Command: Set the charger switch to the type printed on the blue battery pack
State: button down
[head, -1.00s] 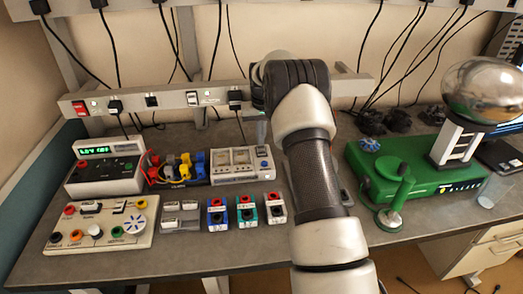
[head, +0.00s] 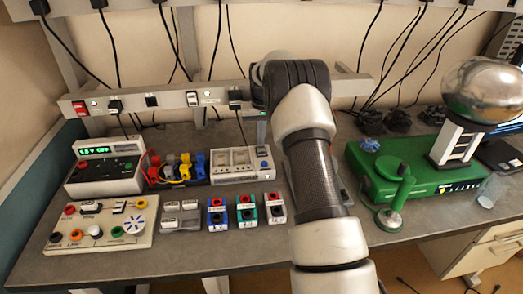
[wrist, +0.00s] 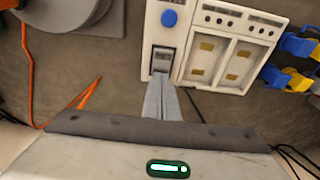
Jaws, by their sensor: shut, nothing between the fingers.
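The charger (head: 228,178) is a pale box with two bays, at the middle of the bench in the head view. In the wrist view, the charger (wrist: 186,75) shows its blue round button (wrist: 169,18) and a small grey switch (wrist: 162,60) with a pale label. My gripper (wrist: 161,80) is shut and empty, its fingertips right at the switch's lower edge; I cannot tell whether they touch it. The blue battery pack (head: 217,215) stands in front of the charger in the head view; its print is too small to read. My arm largely hides the gripper there.
A green battery pack (head: 246,212) and a red-and-white one (head: 275,210) stand beside the blue one. A meter with a green display (head: 97,150) and a knob panel (head: 100,222) are at left. A green machine (head: 425,170) is at right. Bench front is clear.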

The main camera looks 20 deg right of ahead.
jog(key=shift+f+b, duration=0.4)
jog(key=shift+f, duration=0.35)
dwell(0.4)
jog(key=shift+r, duration=0.15)
notch_tip(320, 180, up, 7)
jog(key=p, duration=0.4)
jog(key=shift+p, duration=0.35)
